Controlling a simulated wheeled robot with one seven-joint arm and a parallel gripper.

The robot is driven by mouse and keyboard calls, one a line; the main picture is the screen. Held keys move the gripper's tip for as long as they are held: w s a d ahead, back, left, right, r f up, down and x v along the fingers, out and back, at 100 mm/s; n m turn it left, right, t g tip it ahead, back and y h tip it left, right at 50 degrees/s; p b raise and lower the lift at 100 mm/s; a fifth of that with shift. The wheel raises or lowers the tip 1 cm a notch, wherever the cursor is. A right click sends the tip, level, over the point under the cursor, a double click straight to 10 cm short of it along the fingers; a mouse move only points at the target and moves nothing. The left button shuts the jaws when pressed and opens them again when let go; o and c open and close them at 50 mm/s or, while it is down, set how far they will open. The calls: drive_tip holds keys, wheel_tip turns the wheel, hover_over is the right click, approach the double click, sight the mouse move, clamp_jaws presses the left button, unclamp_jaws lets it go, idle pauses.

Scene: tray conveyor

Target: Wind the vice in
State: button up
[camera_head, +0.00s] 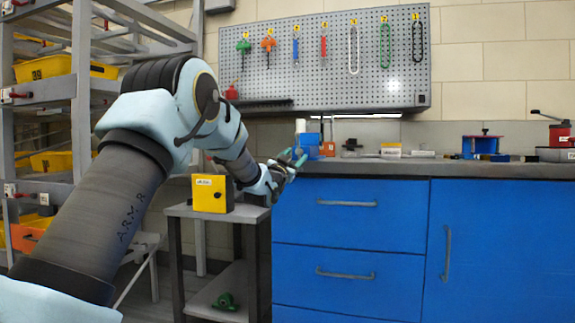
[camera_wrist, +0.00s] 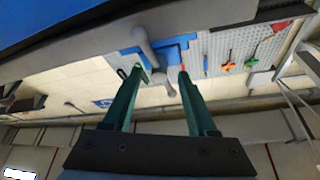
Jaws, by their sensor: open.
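The blue vice (camera_head: 309,143) stands at the left end of the bench top, just beyond my gripper. In the wrist view, which looks upside down, the vice (camera_wrist: 184,41) shows past the fingertips, with a grey crank handle (camera_wrist: 148,50) in front of it. My gripper (camera_head: 292,158) is open, its two green fingers pointing at the vice from the bench's front left corner. In the wrist view the handle's knobbed end lies between the lines of the open fingers (camera_wrist: 160,74). I cannot tell whether either finger touches it. The vice's jaws are not clear.
The blue-fronted bench (camera_head: 350,215) has handled drawers. A yellow box (camera_head: 211,194) stands on a small grey stand left of my gripper. A pegboard (camera_head: 300,75) with hanging tools is behind. A rack with yellow bins (camera_head: 43,68) stands left. A red cranked device (camera_head: 560,135) sits far right.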

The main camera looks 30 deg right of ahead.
drive_tip(key=v, duration=0.8)
drive_tip(key=shift+a, duration=0.2)
drive_tip(key=shift+f, duration=0.15)
